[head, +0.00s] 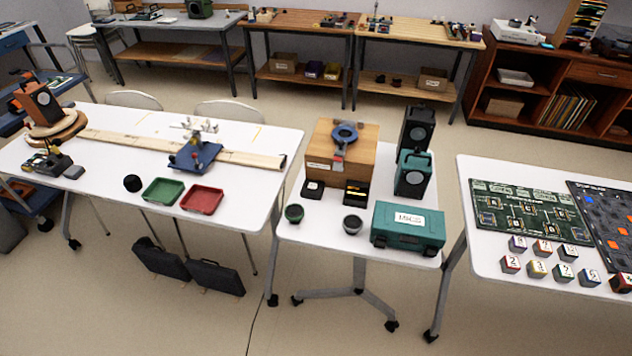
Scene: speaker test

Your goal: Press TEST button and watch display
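On the small middle table (330,231), a small black box (312,190) with a pale mark on top stands in front of a wooden box (322,165). Right of it is another small black unit (356,193) with a yellow-orange strip. I cannot read a TEST label on either, nor tell for certain which is the button or the display. A black speaker (416,128) stands at the back right, with a teal speaker (413,173) in front of it. My gripper is not in view.
A blue ring (344,133) with a grey piece lies on the wooden box. Two dark round cups (293,213) (352,224) and a teal case (408,228) line the front edge. Gaps separate this table from the left table (100,180) and right table (510,277).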

